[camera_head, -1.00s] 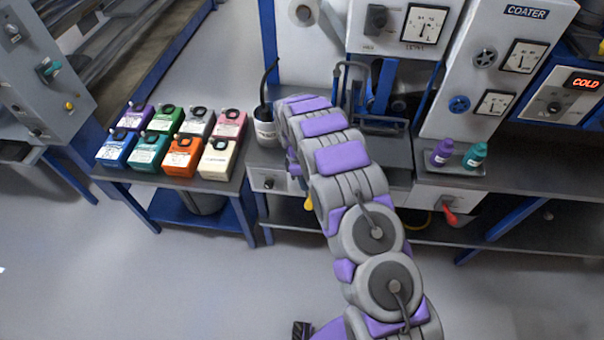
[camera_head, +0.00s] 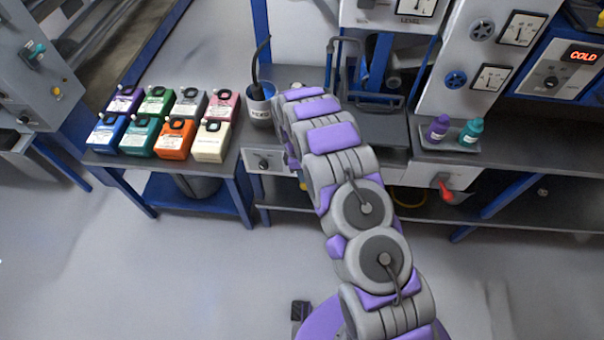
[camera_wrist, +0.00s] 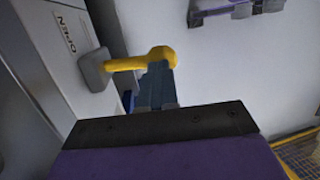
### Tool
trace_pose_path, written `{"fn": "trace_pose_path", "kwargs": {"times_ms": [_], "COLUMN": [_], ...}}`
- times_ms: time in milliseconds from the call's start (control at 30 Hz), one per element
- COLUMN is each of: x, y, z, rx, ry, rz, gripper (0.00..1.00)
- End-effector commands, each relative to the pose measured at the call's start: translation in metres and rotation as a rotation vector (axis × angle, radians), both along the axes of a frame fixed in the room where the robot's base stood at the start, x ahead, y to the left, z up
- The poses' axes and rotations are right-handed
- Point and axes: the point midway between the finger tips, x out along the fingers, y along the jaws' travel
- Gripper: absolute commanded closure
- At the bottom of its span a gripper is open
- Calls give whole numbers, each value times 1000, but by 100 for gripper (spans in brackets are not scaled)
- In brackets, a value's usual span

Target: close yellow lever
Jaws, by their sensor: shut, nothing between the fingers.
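In the wrist view, the yellow lever (camera_wrist: 146,60) sticks out sideways from a grey mount on a light panel. Its rounded yellow end is at the upper middle. My gripper (camera_wrist: 156,80) is shut and empty, with its fingertips right at the lever's rounded end; I cannot tell whether they touch. A label reading "OPEN" (camera_wrist: 73,33) is on the panel above the mount. In the head view, my arm hides the gripper, and the yellow lever is not clearly visible.
A red lever (camera_head: 445,190) is on the bench front at the right. Purple (camera_head: 437,129) and teal (camera_head: 471,133) bottles stand on a tray. The floor at left is clear.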

Motion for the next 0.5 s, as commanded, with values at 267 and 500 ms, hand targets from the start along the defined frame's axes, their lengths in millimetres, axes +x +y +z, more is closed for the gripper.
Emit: {"fn": "trace_pose_path", "kwargs": {"times_ms": [267, 500], "x": [-8, -18], "y": [-1, -1], "z": [-6, -18], "rx": [-5, -9], "ry": [-65, -182], "rz": [2, 2], "gripper": [100, 100]}}
